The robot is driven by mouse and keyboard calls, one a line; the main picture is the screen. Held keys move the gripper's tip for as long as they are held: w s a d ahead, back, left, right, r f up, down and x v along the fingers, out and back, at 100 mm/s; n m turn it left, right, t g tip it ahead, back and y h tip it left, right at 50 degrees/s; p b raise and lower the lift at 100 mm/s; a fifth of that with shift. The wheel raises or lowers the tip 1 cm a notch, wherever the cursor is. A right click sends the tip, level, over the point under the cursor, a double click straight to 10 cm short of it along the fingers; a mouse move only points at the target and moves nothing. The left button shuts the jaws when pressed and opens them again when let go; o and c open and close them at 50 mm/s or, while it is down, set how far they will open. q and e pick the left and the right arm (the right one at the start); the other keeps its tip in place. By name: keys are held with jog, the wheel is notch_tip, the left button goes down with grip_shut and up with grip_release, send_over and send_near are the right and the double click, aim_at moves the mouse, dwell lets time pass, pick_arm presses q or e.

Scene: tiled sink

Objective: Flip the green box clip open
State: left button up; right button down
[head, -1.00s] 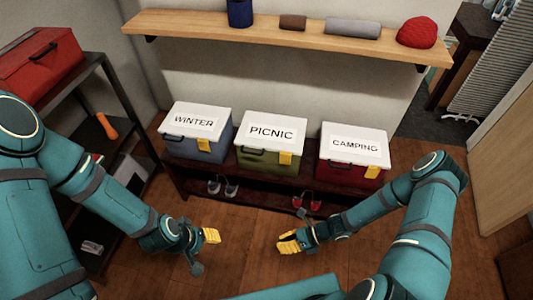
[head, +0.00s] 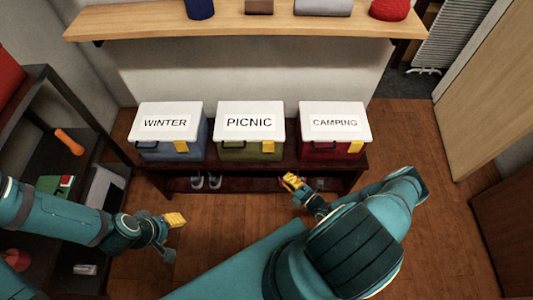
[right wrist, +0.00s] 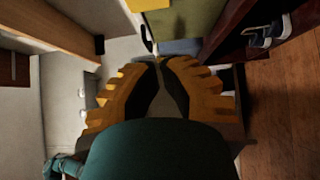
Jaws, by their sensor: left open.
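The green box (head: 237,152) stands in the middle of a row, with a white lid (head: 249,121) labelled PICNIC. Its yellow clip (head: 267,147) is at the upper right of its front; its exact angle is too small to tell. The lid looks closed. My right gripper (head: 293,182) is below and right of the green box, in front of the low bench, apart from the clip. In the right wrist view its yellow fingers (right wrist: 160,62) come together at the tips with nothing between, and the green box (right wrist: 190,18) shows beyond. My left gripper (head: 175,219) is open and empty, low at the left.
The blue WINTER box (head: 188,148) and red CAMPING box (head: 320,148) flank the green box on the dark bench (head: 160,183). Shoes (head: 214,181) sit beneath. A wooden shelf (head: 240,27) hangs above, and a dark rack (head: 85,105) stands left. The floor between my grippers is clear.

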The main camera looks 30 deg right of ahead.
send_near(268, 147)
jog(key=w+a+f, duration=0.2)
jog(key=w+a, duration=0.2)
jog(key=a, duration=0.1)
jog(key=shift+w+d, duration=0.4)
jog(key=shift+w, duration=0.45)
jog(key=shift+w+d, duration=0.45)
jog(key=shift+w, duration=0.4)
